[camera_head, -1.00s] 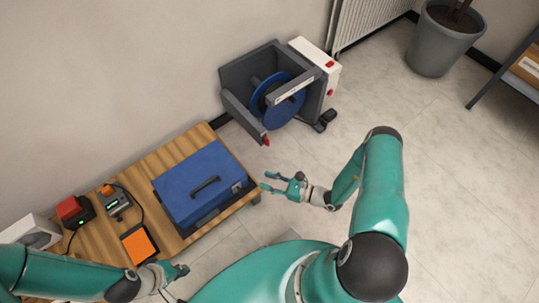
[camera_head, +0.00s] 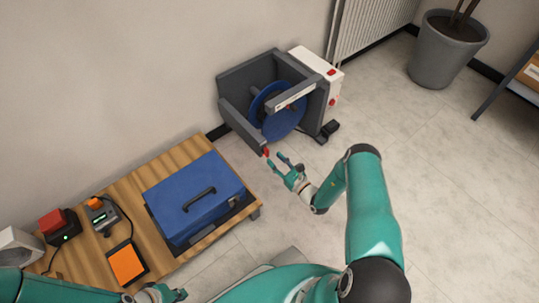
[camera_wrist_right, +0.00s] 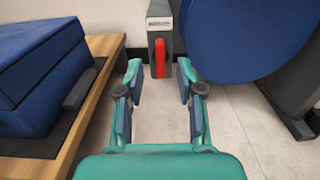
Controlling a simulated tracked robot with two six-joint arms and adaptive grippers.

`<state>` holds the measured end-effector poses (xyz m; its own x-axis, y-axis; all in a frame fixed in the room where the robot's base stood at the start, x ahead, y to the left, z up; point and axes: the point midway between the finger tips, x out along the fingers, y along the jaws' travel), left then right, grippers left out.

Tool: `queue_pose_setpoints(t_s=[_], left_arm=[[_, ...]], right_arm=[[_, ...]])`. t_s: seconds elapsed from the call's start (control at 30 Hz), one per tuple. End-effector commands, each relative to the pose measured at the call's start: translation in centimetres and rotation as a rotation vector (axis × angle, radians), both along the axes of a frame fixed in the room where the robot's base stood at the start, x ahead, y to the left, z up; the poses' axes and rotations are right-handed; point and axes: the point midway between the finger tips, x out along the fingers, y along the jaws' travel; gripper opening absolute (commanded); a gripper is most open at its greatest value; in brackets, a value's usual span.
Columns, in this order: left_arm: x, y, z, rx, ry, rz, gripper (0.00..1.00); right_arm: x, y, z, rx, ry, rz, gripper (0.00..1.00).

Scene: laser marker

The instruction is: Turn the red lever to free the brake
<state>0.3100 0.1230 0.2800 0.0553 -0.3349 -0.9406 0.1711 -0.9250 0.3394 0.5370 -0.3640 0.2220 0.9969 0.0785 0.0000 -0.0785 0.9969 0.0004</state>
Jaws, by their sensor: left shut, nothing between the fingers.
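The red lever (camera_head: 266,152) sits at the near lower end of the grey frame (camera_head: 243,128) of the machine that carries a blue disc. In the right wrist view the lever (camera_wrist_right: 160,58) hangs upright on a grey post, between and beyond my fingertips. My right gripper (camera_head: 285,163) is open and empty, close to the lever; it also shows in the right wrist view (camera_wrist_right: 160,80). I see no contact with the lever. My left gripper (camera_head: 172,293) is shut and empty at the bottom edge of the head view, partly cut off.
A wooden table (camera_head: 205,150) holds a blue case (camera_head: 195,190), an orange-screened tablet (camera_head: 127,264) and small devices. The blue disc (camera_wrist_right: 245,35) stands right of the lever. A white box (camera_head: 318,65) with red buttons adjoins the machine.

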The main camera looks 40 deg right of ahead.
Motion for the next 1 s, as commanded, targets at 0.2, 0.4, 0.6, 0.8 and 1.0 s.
queue_pose_setpoints(t_s=[0.2, 0.4, 0.6, 0.8, 1.0], left_arm=[[0.0, 0.0, -1.4, 0.0, 0.0, 0.0, 0.0], [0.0, 0.0, -1.7, 0.0, 0.0, 0.0, 0.0], [0.0, 0.0, -1.7, 0.0, 0.0, 0.0, 0.0], [0.0, 0.0, -1.7, 0.0, 0.0, 0.0, 0.0], [0.0, 0.0, -1.7, 0.0, 0.0, 0.001, 0.0]], right_arm=[[3.6, 0.3, -0.2, -0.002, -0.001, 0.002, 0.38], [4.9, 0.4, 0.0, 0.0, 0.0, 0.001, 0.38], [5.0, 0.4, 0.0, 0.0, 0.001, 0.001, 0.38], [4.9, 0.4, 0.0, 0.0, 0.001, 0.001, 0.17], [4.9, 0.0, 0.0, -0.001, 0.001, -0.001, 0.0]])
